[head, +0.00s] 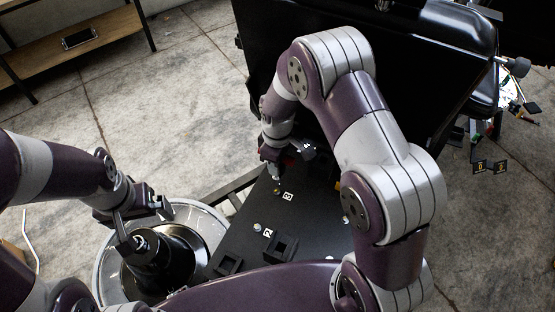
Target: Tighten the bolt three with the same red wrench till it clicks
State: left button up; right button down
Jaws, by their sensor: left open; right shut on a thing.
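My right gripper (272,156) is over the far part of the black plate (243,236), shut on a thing. A little dark red shows at its fingers, which fits the red wrench (264,152), but most of it is hidden. A small yellowish and silver piece (277,189) shows just below the gripper, beside a white number tag (288,196). I cannot tell whether it touches bolt three. Another silver bolt head (257,226) stands on the plate near a second tag (268,232). My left gripper (158,208) is open at the left, near a metal lever (120,225).
A wooden shelf (60,55) with a phone (79,38) is at upper left. The concrete floor between is clear.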

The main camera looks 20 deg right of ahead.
jog(key=shift+f+b, duration=0.8)
jog(key=shift+f, duration=0.5)
jog(key=shift+f+b, duration=0.55)
jog(key=shift+f, duration=0.3)
jog(key=shift+r, duration=0.1)
jog(key=shift+p, duration=0.3)
jog(key=shift+f+b, duration=0.5)
jog(key=shift+f, duration=0.25)
